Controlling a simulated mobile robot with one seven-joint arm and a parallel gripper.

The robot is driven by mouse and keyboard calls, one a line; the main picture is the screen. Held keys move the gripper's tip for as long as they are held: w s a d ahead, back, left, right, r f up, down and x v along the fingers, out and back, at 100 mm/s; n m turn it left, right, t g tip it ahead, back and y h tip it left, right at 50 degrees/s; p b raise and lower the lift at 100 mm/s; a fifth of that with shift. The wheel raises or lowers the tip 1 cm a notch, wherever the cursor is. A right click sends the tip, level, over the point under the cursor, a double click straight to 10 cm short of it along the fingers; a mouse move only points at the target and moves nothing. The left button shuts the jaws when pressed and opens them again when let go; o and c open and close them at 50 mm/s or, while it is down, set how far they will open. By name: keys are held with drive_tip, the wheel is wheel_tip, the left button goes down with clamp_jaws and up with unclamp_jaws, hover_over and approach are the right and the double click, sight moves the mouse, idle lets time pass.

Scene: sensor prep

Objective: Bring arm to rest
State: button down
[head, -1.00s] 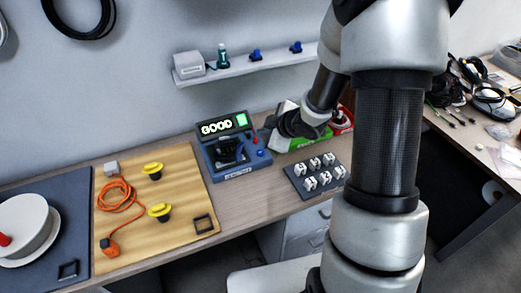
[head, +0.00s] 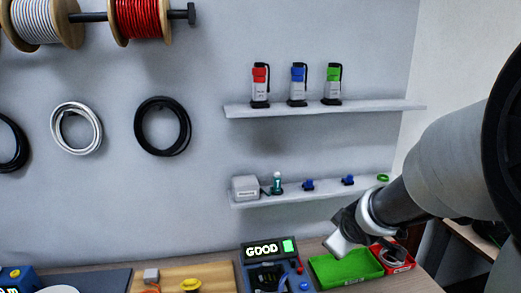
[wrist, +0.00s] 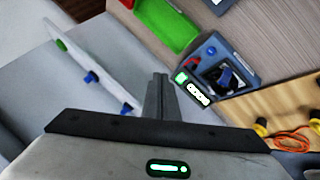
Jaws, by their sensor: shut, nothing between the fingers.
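My arm comes in from the right edge of the head view. My gripper (head: 338,245) hangs at its end, in front of the wall and above the green tray (head: 345,268). In the wrist view my gripper (wrist: 158,82) has its fingers together with nothing between them. The blue tester (head: 270,275) stands left of the gripper, its screen reading GOOD beside a green light. The tester (wrist: 222,75) and the green tray (wrist: 165,22) also show in the wrist view.
A low shelf (head: 300,193) holds a white box, a small bottle and blue parts. It also shows near my gripper in the wrist view (wrist: 100,75). A higher shelf (head: 325,110) holds three coloured devices. A red tray (head: 395,256) is beside the green one.

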drive_tip(key=s+a+r+m+g, duration=0.1)
drive_tip(key=s+a+r+m, duration=0.1)
drive_tip(key=s, duration=0.5)
drive_tip(key=s+a+r+m+g+y+p, duration=0.1)
drive_tip(key=s+a+r+m, duration=0.1)
drive_tip(key=s+r, duration=0.3)
drive_tip(key=s+a+r+m, duration=0.2)
drive_tip(key=s+r+m, duration=0.1)
drive_tip(key=s, duration=0.8)
drive_tip(key=shift+a+r+m+g+p, duration=0.2)
drive_tip(key=shift+r+m+g+p, duration=0.15)
drive_tip(key=shift+r+m+g, duration=0.05)
